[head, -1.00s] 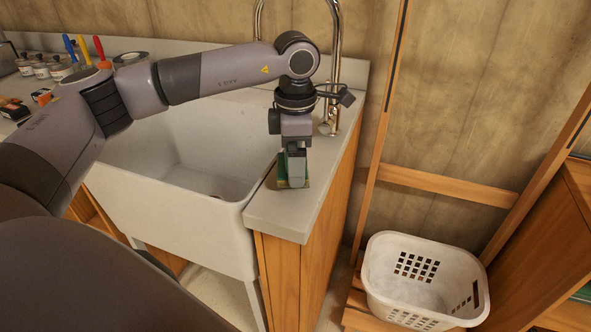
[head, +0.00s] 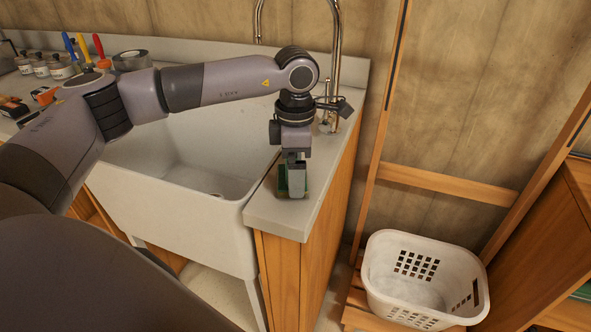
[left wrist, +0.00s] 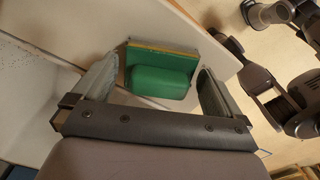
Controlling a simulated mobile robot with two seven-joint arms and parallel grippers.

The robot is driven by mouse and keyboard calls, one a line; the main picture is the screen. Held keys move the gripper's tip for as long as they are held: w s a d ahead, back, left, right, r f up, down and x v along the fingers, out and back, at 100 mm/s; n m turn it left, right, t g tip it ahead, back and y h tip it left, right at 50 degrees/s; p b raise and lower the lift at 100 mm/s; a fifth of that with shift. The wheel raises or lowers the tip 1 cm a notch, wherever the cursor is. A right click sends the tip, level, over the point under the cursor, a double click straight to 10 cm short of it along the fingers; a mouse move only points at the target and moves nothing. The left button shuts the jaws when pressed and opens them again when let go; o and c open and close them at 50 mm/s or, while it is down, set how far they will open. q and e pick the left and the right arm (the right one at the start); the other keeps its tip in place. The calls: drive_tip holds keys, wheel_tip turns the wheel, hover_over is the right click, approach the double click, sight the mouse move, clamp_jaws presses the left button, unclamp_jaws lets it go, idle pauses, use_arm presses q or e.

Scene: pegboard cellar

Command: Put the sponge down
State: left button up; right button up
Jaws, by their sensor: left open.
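The sponge (left wrist: 160,72), green with a yellow edge, lies on the pale counter strip (head: 300,215) to the right of the sink. My left gripper (head: 296,192) points down over it. In the left wrist view my left gripper (left wrist: 157,90) is open, one finger on each side of the sponge, with gaps visible on both sides. In the head view the fingers hide most of the sponge, and only green edges show. My right gripper is not in view.
A deep white sink (head: 180,215) is left of the strip, with a metal tap (head: 335,60) behind. A white laundry basket (head: 425,280) stands low at the right. Screwdrivers (head: 85,50), small jars (head: 50,68) and a tape roll (head: 130,60) are at the back left.

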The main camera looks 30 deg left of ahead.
use_arm(q)
drive_tip(key=r, duration=0.4)
drive_tip(key=shift+d+r, duration=0.3)
drive_tip(key=shift+r+b, duration=0.3)
drive_tip(key=shift+r, duration=0.4)
drive_tip(key=shift+s, duration=0.15)
